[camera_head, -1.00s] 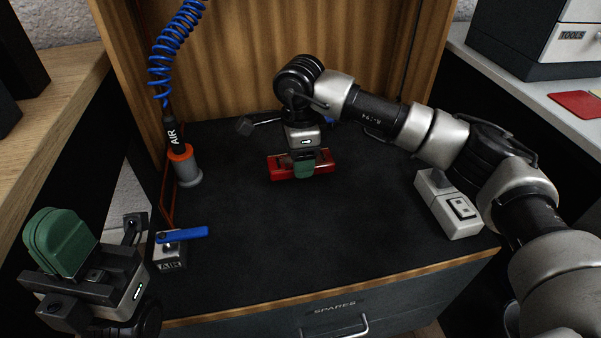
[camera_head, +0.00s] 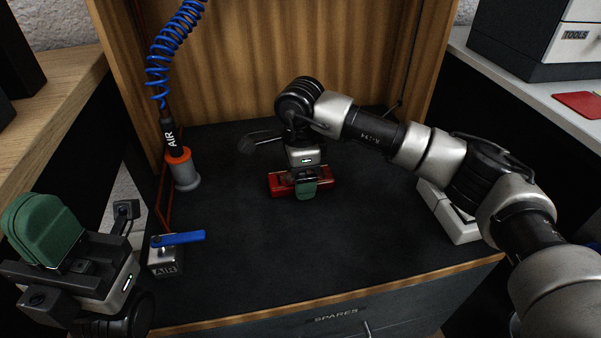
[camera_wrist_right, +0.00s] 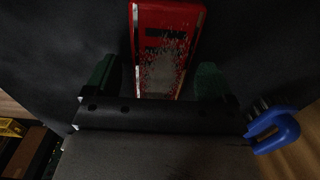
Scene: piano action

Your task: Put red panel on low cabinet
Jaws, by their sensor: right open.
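The red panel (camera_head: 318,178), with silvery edges, is at the middle of the dark top of the low cabinet (camera_head: 260,250) and seems to lie on it. My right gripper (camera_head: 306,188) is over the panel, with a green finger at the panel's near side. In the right wrist view the panel (camera_wrist_right: 170,20) extends between the two open green fingers (camera_wrist_right: 157,77), with dark gaps beside it. My left gripper (camera_head: 43,230) is at the lower left, away from the panel, green fingers up; their gap is hidden.
A blue-handled AIR valve (camera_head: 178,239) and a grey-orange AIR hose stand (camera_head: 182,168) are on the left of the top. A white box (camera_head: 448,212) is at right, partly behind my right arm. A red flat piece (camera_head: 578,104) lies on the right counter. The front middle is clear.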

